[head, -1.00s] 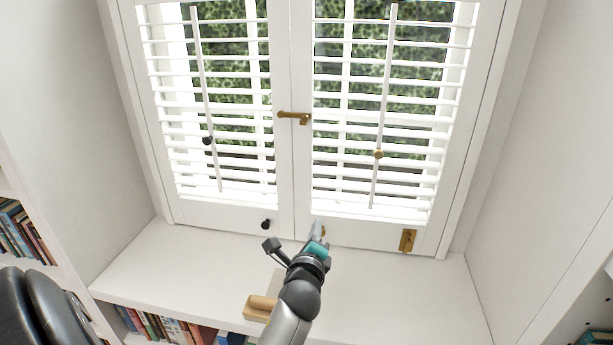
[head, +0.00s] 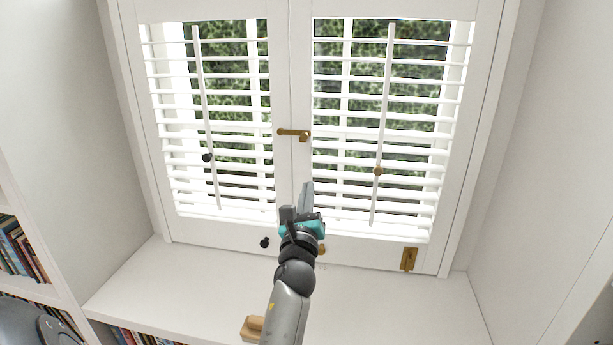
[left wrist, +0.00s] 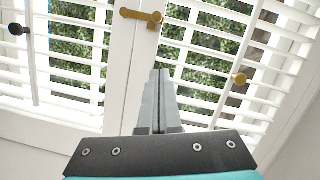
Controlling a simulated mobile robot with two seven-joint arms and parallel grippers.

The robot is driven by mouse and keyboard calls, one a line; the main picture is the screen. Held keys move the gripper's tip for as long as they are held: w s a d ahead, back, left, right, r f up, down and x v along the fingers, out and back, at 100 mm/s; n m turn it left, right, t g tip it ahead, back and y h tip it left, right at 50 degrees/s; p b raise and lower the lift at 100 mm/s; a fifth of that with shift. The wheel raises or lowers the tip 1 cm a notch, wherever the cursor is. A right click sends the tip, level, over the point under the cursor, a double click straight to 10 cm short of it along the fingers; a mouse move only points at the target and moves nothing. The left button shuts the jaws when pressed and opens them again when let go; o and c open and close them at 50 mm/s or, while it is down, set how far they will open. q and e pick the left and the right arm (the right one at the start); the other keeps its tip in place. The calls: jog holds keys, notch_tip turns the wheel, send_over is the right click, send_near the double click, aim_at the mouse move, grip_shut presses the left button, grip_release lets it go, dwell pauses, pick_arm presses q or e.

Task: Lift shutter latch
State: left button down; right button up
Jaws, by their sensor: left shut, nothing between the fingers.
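The brass shutter latch (head: 293,133) lies across the seam between the two white shutter panels, its bar roughly level. It also shows in the left wrist view (left wrist: 141,15) near the top, above my fingertips. My left gripper (head: 307,185) is shut and empty. It points up at the shutters, below the latch and apart from it. In the left wrist view its closed fingers (left wrist: 158,75) aim at the right panel just right of the seam. My right gripper is not in view.
A black knob (head: 207,157) and a wooden knob (head: 378,171) sit on the tilt rods. Lower down are a black knob (head: 264,242) and a brass plate (head: 409,259). A wooden block (head: 252,328) lies on the white sill (head: 400,300). Bookshelves stand at left.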

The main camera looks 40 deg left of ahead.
aim_at(309, 136)
pick_arm(q)
jog(key=w+a+r, duration=0.1)
jog(key=w+a, duration=0.1)
jog(key=w+a+r, duration=0.1)
jog(key=w+r, duration=0.1)
jog(key=w+a+r+p, duration=0.1)
jog(key=w+a+r, duration=0.1)
jog(key=w, duration=0.1)
jog(key=shift+a, duration=0.3)
jog(key=shift+s+a+r, duration=0.15)
jog(key=shift+r, duration=0.3)
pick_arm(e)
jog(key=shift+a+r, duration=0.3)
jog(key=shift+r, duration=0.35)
pick_arm(q)
jog(key=shift+r+n+p, duration=0.35)
jog(key=shift+n+p, duration=0.05)
jog(key=shift+n, duration=0.3)
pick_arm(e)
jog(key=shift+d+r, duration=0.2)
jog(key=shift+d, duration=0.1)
